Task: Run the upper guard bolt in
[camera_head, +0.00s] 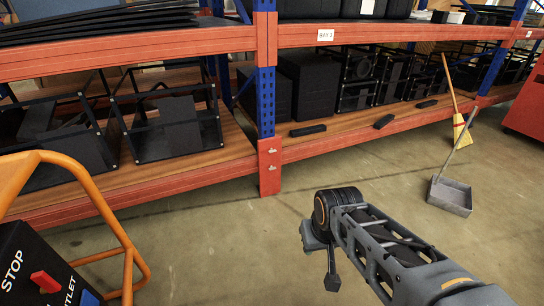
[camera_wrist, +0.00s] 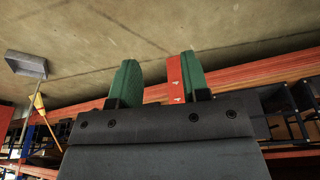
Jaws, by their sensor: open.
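No guard bolt shows in either view. At the lower left of the head view is an orange tube frame (camera_head: 128,247) beside a black panel (camera_head: 28,262) marked STOP and OUTLET, with a red switch (camera_head: 45,281). My gripper is in the wrist view (camera_wrist: 158,82), its two green-padded fingers spread apart with nothing between them but the floor and rack behind. In the head view my arm reaches in from the lower right, and the gripper end hangs over bare floor, apart from the orange frame and well to its right.
A rack with red beams (camera_head: 130,52) and a blue post (camera_head: 265,100) spans the back, holding black crates and cases. A dustpan (camera_head: 449,195) and a broom (camera_head: 459,128) stand at the right. Open concrete floor (camera_head: 230,240) lies between rack, frame and arm.

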